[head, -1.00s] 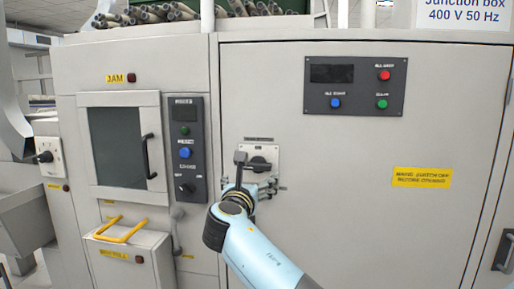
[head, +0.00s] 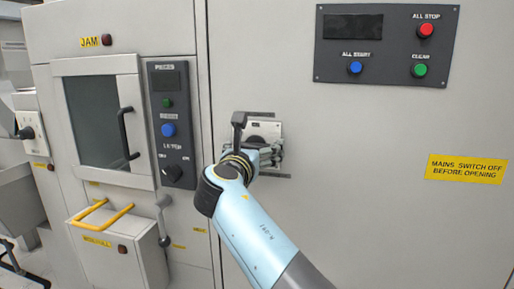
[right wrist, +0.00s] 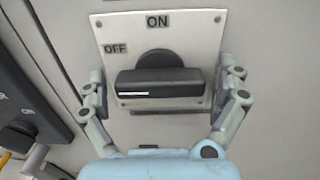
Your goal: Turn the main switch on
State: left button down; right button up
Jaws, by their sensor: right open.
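The main switch is a black rotary handle (right wrist: 160,83) on a pale plate (right wrist: 190,28) marked ON at the top and OFF at the left. In the right wrist view the handle lies level across the plate. My right gripper (right wrist: 162,90) is open, with one finger on each side of the handle and a small gap showing at each end. My left gripper is not in view.
A dark button panel (head: 380,45) is above right on the cabinet, with a yellow warning label (head: 466,169) below it. Left of the switch are a narrow control panel (head: 172,125), a windowed door (head: 98,120) and a box with a yellow handle (head: 102,216).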

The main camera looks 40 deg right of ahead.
jog(key=shift+s+a, duration=0.1)
jog(key=shift+a, duration=0.05)
jog(key=shift+c, duration=0.7)
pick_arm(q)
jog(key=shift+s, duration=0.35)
pick_arm(e)
jog(key=c, duration=0.9)
